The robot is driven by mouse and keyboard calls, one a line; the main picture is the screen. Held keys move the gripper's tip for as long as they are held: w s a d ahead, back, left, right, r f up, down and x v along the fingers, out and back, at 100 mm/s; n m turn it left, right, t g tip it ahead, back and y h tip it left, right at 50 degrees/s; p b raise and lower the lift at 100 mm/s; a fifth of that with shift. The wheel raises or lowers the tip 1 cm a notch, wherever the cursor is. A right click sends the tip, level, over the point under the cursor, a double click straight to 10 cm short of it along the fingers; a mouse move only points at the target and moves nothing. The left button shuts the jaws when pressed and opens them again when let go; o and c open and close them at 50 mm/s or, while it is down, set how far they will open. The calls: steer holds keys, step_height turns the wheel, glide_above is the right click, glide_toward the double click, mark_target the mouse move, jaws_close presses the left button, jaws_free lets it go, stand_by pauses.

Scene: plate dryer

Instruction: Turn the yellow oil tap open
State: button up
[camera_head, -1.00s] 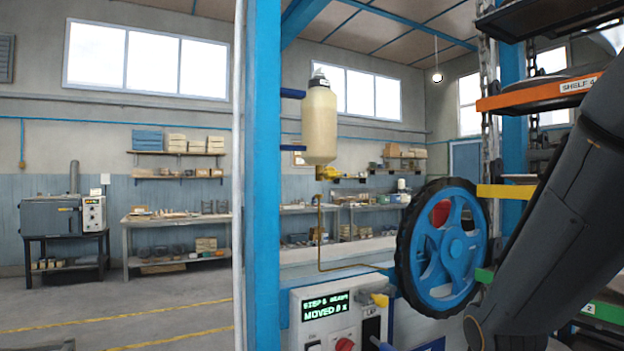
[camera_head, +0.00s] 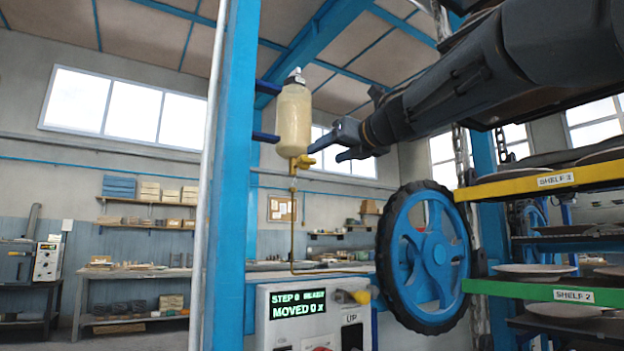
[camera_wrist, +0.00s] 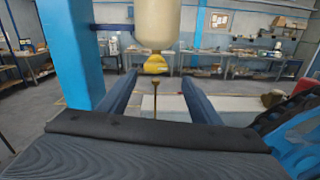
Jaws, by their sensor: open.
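The yellow oil tap (camera_head: 302,162) sits under a cream oil bottle (camera_head: 294,120) held by blue brackets on a blue post. A thin brass pipe (camera_head: 292,225) runs down from it. My gripper (camera_head: 326,146) is open and empty, close to the right of the tap in the head view, with its fingers pointing at it. In the wrist view the tap (camera_wrist: 155,64) lies ahead, between and just beyond the two spread fingertips of my gripper (camera_wrist: 157,85). I cannot see any contact with the tap.
A blue handwheel (camera_head: 432,258) with a black rim stands below my arm. A control box (camera_head: 312,315) reads "MOVED 0". Shelves with plates (camera_head: 535,270) are at the right. The blue post (camera_head: 229,180) stands left of the bottle.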

mark_target(310, 158)
steer(key=shift+n, duration=0.7)
steer(key=x, duration=0.7)
steer(key=shift+a+r+p, duration=0.35)
steer(key=shift+a+p, duration=0.05)
steer(key=shift+a, duration=0.15)
steer(key=c, duration=1)
